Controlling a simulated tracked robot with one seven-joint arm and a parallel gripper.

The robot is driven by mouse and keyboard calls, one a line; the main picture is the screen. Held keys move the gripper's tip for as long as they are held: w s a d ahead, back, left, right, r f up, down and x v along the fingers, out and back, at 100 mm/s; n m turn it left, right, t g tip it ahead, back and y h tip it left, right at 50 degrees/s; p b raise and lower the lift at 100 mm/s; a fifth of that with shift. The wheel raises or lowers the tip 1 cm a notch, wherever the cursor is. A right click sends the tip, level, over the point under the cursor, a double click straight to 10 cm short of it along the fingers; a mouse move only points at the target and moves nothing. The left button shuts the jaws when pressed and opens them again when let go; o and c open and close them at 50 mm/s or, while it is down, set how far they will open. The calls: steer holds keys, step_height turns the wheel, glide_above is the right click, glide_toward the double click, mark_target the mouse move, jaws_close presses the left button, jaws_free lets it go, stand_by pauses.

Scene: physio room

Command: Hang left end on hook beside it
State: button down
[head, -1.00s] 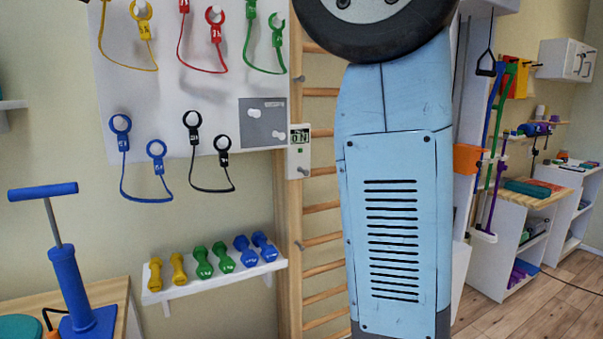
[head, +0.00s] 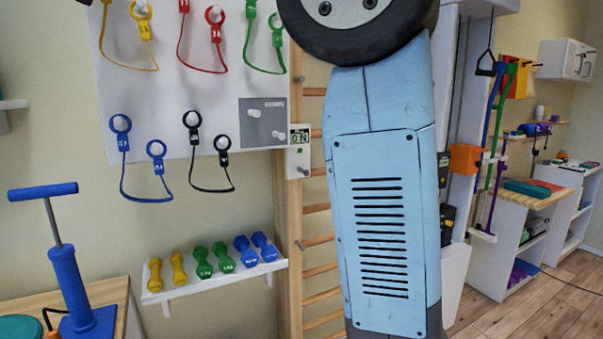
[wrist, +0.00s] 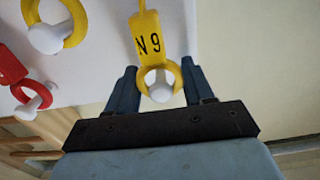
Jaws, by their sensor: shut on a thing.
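The yellow band (head: 130,67) hangs in a loop at the top left of the head view, its left end cut off by the frame. In the wrist view my gripper (wrist: 160,72) has its two fingers on either side of that yellow end (wrist: 147,33), which has a dark marking, and is shut on it. The end's ring surrounds a white hook (wrist: 158,85); I cannot tell how far along the hook it sits. The band's other yellow end (wrist: 72,12) is on its own white hook (wrist: 47,38). The head view does not show my gripper.
The white board (head: 170,95) also carries red (head: 215,42), green, blue (head: 157,150) and black bands on hooks. A grey plate (head: 263,120) with white pegs is at its right. Below is a dumbbell shelf (head: 215,280); a blue pump (head: 70,275) stands left.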

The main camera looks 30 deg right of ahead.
steer(key=shift+f, duration=0.4)
stand_by(0.3)
steer(key=shift+c, duration=0.9)
jaws_free()
steer(key=s, duration=0.8)
stand_by(0.5)
